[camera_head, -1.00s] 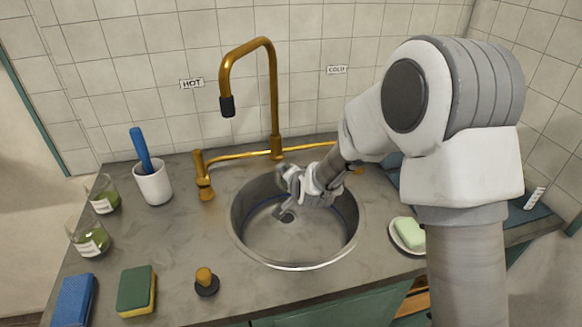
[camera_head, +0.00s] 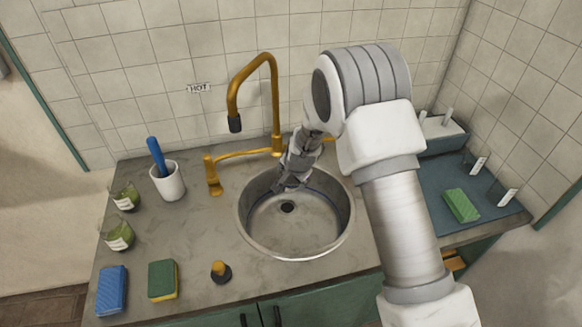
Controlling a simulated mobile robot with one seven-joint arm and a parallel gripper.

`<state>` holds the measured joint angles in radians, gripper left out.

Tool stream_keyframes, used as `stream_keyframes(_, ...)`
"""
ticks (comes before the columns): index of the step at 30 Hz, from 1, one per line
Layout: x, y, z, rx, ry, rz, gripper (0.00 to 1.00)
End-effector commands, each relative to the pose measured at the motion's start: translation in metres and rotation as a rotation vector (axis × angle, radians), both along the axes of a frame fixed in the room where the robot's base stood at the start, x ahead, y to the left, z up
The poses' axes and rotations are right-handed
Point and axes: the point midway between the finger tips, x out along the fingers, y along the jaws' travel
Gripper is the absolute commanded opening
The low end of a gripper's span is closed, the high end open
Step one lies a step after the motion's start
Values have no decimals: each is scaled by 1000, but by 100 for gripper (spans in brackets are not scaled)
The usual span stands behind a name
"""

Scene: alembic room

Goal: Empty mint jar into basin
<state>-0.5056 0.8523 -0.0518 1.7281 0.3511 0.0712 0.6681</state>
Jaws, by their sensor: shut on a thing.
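The round metal basin (camera_head: 300,235) is set in the counter with its drain showing. My gripper (camera_head: 281,187) is over the basin's back part, tilted downward. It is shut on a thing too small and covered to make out. Two clear jars with green contents and white labels stand at the counter's left: a back one (camera_head: 125,198) and a front one (camera_head: 117,236). Their labels cannot be read. Two clear labelled glasses, one behind (camera_head: 478,164) and one in front (camera_head: 506,196), stand on the blue mat (camera_head: 440,215) at right and look empty.
A golden tap (camera_head: 275,100) rises behind the basin. A white cup (camera_head: 168,182) with a blue-handled tool, a blue sponge (camera_head: 112,290), a green-yellow sponge (camera_head: 163,280) and a stopper (camera_head: 221,271) are on the left. A green block (camera_head: 461,205) lies on the mat.

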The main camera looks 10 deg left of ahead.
Motion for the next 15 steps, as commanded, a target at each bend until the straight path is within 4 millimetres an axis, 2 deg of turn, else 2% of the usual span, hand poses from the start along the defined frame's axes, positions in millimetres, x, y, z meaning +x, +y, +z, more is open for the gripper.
stream_keyframes(1, 1, 1, 8, -12, 24, 2, 0)
stream_keyframes(15, 2, 1, 8, -140, 286, 0, 0)
